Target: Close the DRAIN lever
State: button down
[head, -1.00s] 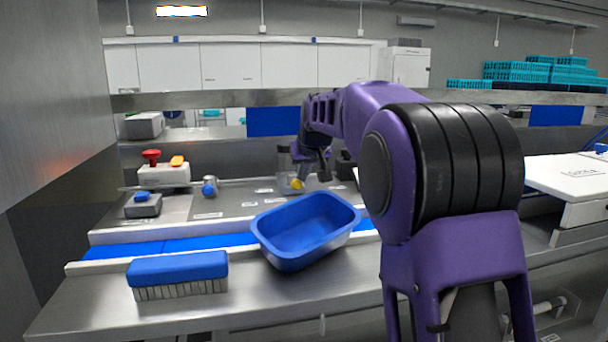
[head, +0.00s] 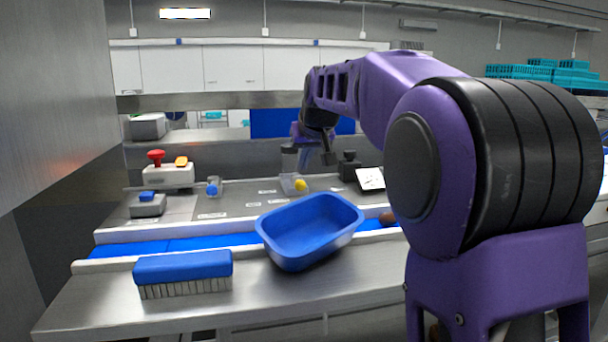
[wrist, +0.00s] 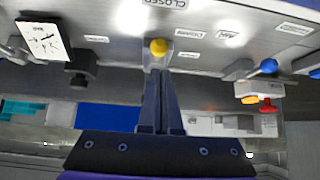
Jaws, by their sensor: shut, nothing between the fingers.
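A lever with a yellow ball knob (head: 301,185) stands on the steel panel behind the blue tray; I take it to be the DRAIN lever, though its small label is not readable. In the wrist view the yellow knob (wrist: 158,47) is just beyond my fingertips. My gripper (wrist: 161,73) is shut, with its fingers together and nothing between them. Whether the fingers touch the knob or its mount is unclear. A plate reading CLOSED (wrist: 166,3) lies on the panel beyond the knob.
A blue-knobbed control (head: 212,188), a red-knobbed box (head: 168,175) and a blue-buttoned box (head: 147,205) stand left. A black fixture (head: 348,167) stands right of the yellow knob. A brown date (head: 387,219) lies on the belt.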

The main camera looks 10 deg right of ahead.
jog(key=d+v, duration=0.1)
jog(key=v, duration=0.9)
jog(key=shift+d+r, duration=0.3)
jog(key=shift+d, duration=0.1)
jog(key=shift+s, duration=0.1)
